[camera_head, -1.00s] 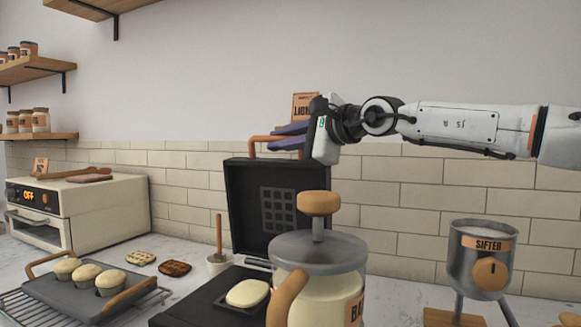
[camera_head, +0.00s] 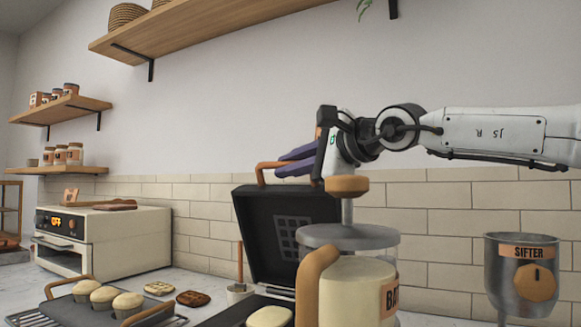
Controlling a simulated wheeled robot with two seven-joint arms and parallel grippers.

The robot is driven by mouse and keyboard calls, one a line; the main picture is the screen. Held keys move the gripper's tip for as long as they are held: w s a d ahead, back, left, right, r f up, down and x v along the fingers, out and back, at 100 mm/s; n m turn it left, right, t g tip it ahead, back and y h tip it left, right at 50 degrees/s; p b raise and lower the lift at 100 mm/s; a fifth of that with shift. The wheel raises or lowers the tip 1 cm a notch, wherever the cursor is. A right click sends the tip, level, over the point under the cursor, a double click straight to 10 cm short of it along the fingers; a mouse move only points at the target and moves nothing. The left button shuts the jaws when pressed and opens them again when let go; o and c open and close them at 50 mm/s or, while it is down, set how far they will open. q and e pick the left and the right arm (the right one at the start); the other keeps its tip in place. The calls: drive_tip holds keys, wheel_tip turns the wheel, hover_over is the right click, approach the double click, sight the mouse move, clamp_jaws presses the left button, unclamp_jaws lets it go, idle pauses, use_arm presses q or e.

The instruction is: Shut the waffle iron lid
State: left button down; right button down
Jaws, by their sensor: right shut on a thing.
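The waffle iron's dark lid (camera_head: 265,230) stands open, nearly upright, with a square grid inside. Its orange handle (camera_head: 263,170) is at the lid's top edge. My right gripper (camera_head: 292,164), with purple fingers, is shut on the handle, reaching in from the right; the exact contact is partly hidden. The lower plate (camera_head: 225,316) shows at the bottom edge with pale batter (camera_head: 270,317) on it. The lid's right side is hidden behind a batter jar. My left gripper is not in view.
The batter jar (camera_head: 360,290), with a wooden knob (camera_head: 347,184), stands close in front of the iron. A sifter (camera_head: 510,270) is at right. A muffin tray (camera_head: 60,312), cooked waffles (camera_head: 192,298) and an oven (camera_head: 110,245) are at left. Shelves hang above.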

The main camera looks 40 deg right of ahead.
drive_tip(key=c, duration=1.8)
unclamp_jaws()
drive_tip(key=shift+f, duration=0.1)
drive_tip(key=shift+o, duration=0.2)
drive_tip(key=s+d+r, duration=0.1)
drive_tip(key=s, duration=0.9)
drive_tip(key=shift+d+r+b, duration=0.15)
drive_tip(key=shift+r+b, duration=0.2)
drive_tip(key=shift+r, duration=0.05)
